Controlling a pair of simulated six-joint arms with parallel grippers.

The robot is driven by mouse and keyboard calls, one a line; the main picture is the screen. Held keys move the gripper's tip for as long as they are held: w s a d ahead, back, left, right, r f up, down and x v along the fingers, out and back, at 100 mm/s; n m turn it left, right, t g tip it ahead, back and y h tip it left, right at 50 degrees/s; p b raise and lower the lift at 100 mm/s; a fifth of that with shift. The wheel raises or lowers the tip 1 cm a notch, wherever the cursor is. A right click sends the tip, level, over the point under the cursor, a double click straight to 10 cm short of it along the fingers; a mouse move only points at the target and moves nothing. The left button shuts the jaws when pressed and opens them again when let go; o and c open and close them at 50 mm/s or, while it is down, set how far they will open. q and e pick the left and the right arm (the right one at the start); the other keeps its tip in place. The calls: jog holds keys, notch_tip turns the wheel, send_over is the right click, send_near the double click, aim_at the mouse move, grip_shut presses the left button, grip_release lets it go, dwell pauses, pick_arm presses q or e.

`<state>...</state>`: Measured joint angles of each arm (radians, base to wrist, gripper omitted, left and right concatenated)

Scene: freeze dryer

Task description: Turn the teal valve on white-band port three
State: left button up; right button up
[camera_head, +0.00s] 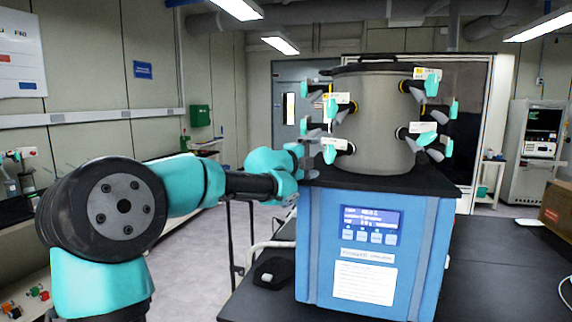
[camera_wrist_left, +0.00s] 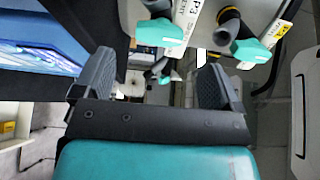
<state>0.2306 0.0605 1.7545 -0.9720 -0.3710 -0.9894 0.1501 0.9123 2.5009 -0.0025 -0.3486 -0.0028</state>
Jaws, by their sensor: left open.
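The steel drum (camera_head: 372,120) of the freeze dryer carries several ports with teal valves and labels. In the head view, my left gripper (camera_head: 306,160) is at the drum's lower left, beside a teal valve (camera_head: 328,153) below a white label (camera_head: 335,143). In the left wrist view, a white label reading "P3" (camera_wrist_left: 186,22) is next to a teal valve (camera_wrist_left: 158,33). My left gripper (camera_wrist_left: 157,76) is open. That valve shows beyond and between its fingers; I see no grip on it. My right gripper is not in view.
Another teal valve (camera_wrist_left: 252,50) with a yellow-edged label (camera_wrist_left: 284,28) is close to the right finger in the left wrist view. The blue dryer base (camera_head: 375,250) stands on a black bench (camera_head: 500,270). A cardboard box (camera_head: 556,205) is at the right.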

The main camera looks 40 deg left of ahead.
pick_arm(q)
jog(key=s, duration=1.1)
jog(key=shift+a, duration=0.4)
jog(key=shift+f, duration=0.1)
